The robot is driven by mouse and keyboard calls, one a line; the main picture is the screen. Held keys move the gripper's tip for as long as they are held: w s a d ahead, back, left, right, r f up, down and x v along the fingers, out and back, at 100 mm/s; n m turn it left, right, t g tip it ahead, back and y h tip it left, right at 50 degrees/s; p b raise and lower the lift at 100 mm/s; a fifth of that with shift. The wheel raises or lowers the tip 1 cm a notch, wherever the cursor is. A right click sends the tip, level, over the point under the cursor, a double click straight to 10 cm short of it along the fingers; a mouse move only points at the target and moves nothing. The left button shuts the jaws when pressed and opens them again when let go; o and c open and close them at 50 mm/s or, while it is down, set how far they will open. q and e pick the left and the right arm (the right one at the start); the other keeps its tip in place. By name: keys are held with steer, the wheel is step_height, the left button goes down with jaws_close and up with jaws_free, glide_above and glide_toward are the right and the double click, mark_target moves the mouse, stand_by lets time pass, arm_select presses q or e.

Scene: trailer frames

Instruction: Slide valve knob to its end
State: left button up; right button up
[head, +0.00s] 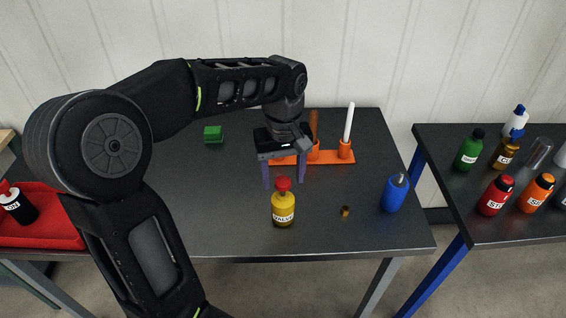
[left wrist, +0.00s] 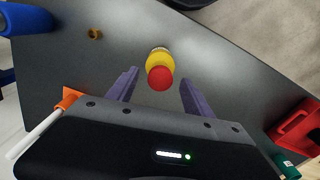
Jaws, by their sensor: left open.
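The valve is a yellow bottle (head: 283,208) with a label reading VALVE, upright on the dark table. Its red knob (head: 283,184) sits on top. My left gripper (head: 285,184) points down above the table behind the bottle, its two purple fingers apart. In the left wrist view the red knob (left wrist: 160,78) and yellow body (left wrist: 160,58) show between and just beyond the open fingertips (left wrist: 158,84). The fingers do not visibly touch the knob. My right gripper is not in view.
An orange rack (head: 335,156) with a white stick (head: 349,122) stands behind the gripper. A second table (head: 455,205) holds several bottles.

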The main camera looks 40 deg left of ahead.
mark_target(283, 181)
arm_select(q)
steer(key=shift+f, duration=1.7)
jaws_close()
